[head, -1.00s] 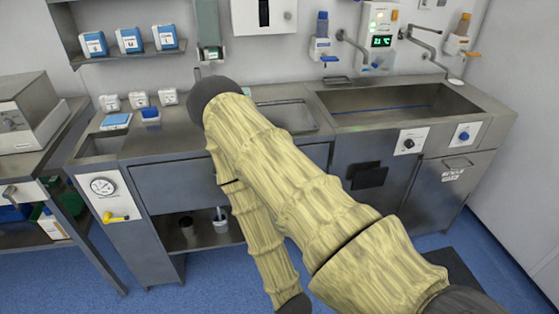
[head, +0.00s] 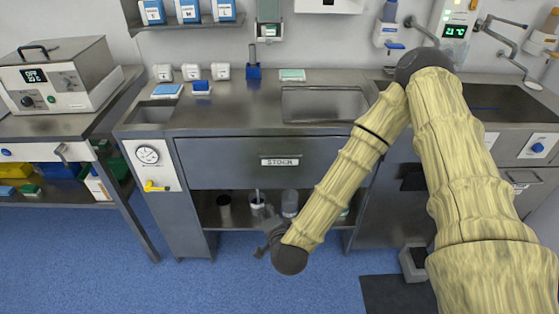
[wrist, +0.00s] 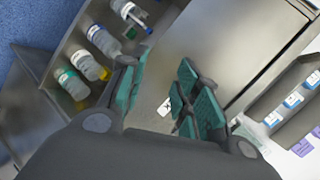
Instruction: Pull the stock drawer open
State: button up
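The stock drawer (head: 225,164) is a wide grey metal front under the worktop, and it looks shut and flush. Its white STOCK label (head: 280,162) is at the middle of the front. My gripper (head: 268,228) is in front of the lower shelf, below and apart from the label. In the wrist view my gripper (wrist: 163,92) has its teal-padded fingers spread with nothing between them. The drawer front (wrist: 205,45) lies beyond them, with part of a white label (wrist: 165,106) showing in the gap. The drawer's handle is not clear in the wrist view.
Cups and bottles stand on the open shelf (head: 240,212) below the drawer; bottles (wrist: 104,40) show at left in the wrist view. A gauge panel (head: 150,160) is left of the drawer, and a dark pedal block (head: 414,262) is on the floor. The blue floor at front left is clear.

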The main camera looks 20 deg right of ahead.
aim_at(279, 157)
jog(key=w+d+r+m+t+h, duration=0.35)
jog(key=w+d+r+m, duration=0.3)
jog(key=r, duration=0.35)
jog(key=shift+g+h, duration=0.35)
jog(key=x, duration=0.7)
jog(key=a+x, duration=0.1)
jog(key=x, duration=0.2)
jog(key=shift+w+d+r+p, duration=0.1)
jog(key=shift+w+p, duration=0.3)
jog(key=shift+w, duration=0.05)
jog(key=shift+c, duration=0.5)
grip_shut()
